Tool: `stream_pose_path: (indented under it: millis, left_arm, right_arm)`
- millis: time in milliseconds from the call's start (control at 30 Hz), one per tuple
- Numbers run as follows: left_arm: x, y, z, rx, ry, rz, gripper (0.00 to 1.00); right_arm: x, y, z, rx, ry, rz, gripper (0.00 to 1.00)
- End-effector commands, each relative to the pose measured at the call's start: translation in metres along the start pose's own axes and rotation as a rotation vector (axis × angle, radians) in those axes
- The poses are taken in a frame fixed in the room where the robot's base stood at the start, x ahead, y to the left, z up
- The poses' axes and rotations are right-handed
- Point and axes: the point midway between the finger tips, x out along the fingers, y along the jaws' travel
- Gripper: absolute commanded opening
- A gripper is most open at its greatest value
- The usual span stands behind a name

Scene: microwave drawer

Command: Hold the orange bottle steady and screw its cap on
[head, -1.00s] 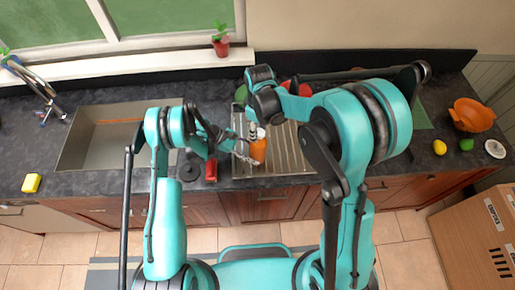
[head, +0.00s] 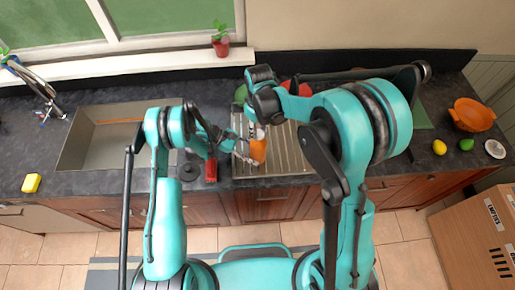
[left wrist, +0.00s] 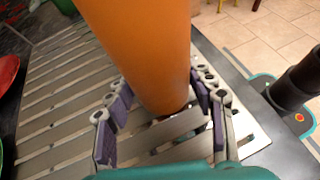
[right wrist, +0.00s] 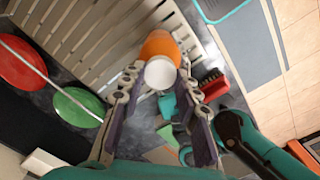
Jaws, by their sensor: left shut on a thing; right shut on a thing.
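The orange bottle (head: 258,151) stands upright on the slatted drainer. It fills the middle of the left wrist view (left wrist: 150,50). My left gripper (head: 240,148) is shut on the bottle from the side; its purple pads flank the bottle in the left wrist view. The white cap (right wrist: 160,73) sits at the top of the bottle in the right wrist view. My right gripper (head: 256,122) is above the bottle, pointing down, with its fingers shut on the cap. The seam between cap and bottle is too small to judge.
The slatted drainer (head: 295,160) lies beneath the bottle, beside the sink (head: 90,150). A red plate (right wrist: 20,62) and a green plate (right wrist: 78,107) stand near it. A red brush (right wrist: 213,84) lies close by. An orange colander (head: 472,115) is far right.

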Motion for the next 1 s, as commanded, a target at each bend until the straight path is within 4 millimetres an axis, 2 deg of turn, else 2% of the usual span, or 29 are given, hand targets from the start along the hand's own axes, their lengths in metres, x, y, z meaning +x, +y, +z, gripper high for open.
stream_pose_path:
  millis: [167,333,567,733,1000]
  left_arm:
    - [-0.0001,0.0017,0.0001,-0.004,0.0,0.004,0.02]
    - [-0.0002,0.0018,0.0002,-0.004,0.0,0.005,0.02]
    - [-0.0003,0.0018,0.0004,-0.004,-0.001,0.004,0.02]
    - [-0.0003,0.0017,0.0005,-0.004,-0.001,0.004,0.02]
    - [-0.0003,0.0016,0.0006,-0.004,-0.001,0.004,0.02]
  right_arm:
    - [0.0005,-0.0021,0.0004,0.111,-0.002,-0.004,0.0]
    - [0.0005,-0.0021,0.0005,0.339,-0.002,-0.004,0.0]
    - [0.0004,-0.002,0.0005,0.5,-0.002,-0.003,0.0]
    - [0.0004,-0.002,0.0005,0.728,-0.003,-0.003,0.0]
    - [0.0003,-0.0018,0.0004,0.937,-0.003,-0.003,0.0]
